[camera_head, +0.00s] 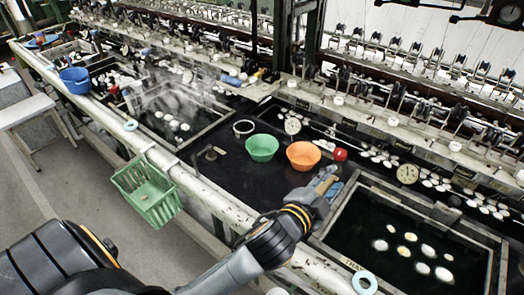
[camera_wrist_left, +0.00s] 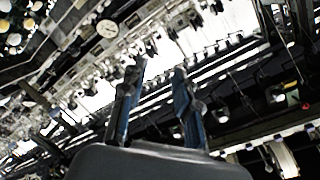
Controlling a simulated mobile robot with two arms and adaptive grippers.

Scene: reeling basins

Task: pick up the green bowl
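The green bowl (camera_head: 262,147) sits upright on the dark bench top between the basins, just left of an orange bowl (camera_head: 303,155). It looks empty. My left gripper (camera_head: 328,183) is in front of and to the right of the green bowl, nearest the orange bowl and apart from the green one. In the left wrist view its two fingers (camera_wrist_left: 160,74) stand apart with nothing between them. The green bowl does not show in that view. My right gripper is in neither view.
A red-lidded item (camera_head: 340,155) and a dial gauge (camera_head: 292,126) stand near the bowls. A water basin (camera_head: 345,235) with white cocoons lies at the right. A green basket (camera_head: 146,190) hangs on the front rail. A blue bucket (camera_head: 75,80) stands far left.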

